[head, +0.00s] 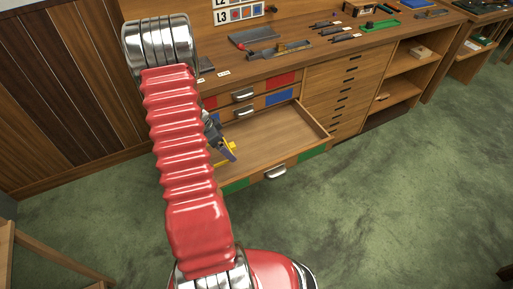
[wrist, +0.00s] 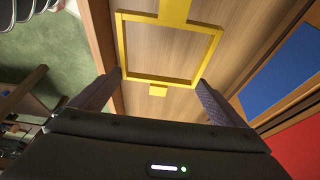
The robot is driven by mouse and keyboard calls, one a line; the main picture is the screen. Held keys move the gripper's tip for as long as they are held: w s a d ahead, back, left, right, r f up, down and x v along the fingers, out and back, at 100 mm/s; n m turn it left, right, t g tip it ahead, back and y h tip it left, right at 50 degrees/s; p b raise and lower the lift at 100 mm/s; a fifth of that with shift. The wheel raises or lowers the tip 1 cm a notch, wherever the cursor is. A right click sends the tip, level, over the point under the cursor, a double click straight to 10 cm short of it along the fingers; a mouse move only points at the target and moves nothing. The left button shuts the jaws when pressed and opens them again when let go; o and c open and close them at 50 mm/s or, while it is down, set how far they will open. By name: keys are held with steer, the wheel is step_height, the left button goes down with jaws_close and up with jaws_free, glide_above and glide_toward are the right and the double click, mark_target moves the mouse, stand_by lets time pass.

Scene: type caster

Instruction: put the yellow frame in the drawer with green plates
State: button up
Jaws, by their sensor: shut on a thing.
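The yellow frame (wrist: 160,79) is a thin square outline with a tab at each of two opposite sides. My gripper (wrist: 160,84) is shut on it, with one dark finger at each side of its near bar. In the head view, my gripper (head: 225,151) and a small part of the yellow frame (head: 232,145) show beside my red arm, over the left part of the open drawer. The drawer with green plates (head: 312,153) is pulled out and its visible floor is bare. My arm hides its left side. I cannot tell whether the frame touches the drawer floor.
Above it are shut drawers with blue plates (head: 279,96) and red plates (head: 281,80). Tools, including a grey tray (head: 254,38), lie on the bench top. Open shelves (head: 408,62) stand at the right. The green floor in front is clear.

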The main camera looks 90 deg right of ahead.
glide_above(230, 164)
steer(key=w, duration=0.1)
steer(key=shift+w+a+f, duration=0.1)
steer(key=shift+a+f, duration=0.05)
steer(key=shift+f, duration=1.45)
steer(key=shift+w+a+f, duration=0.1)
steer(key=shift+a+f, duration=0.05)
steer(key=shift+f, duration=1.4)
steer(key=shift+f, duration=1.85)
steer(key=o, duration=0.7)
steer(key=shift+f, duration=0.1)
steer(key=shift+o, duration=0.3)
steer(key=v, duration=1.2)
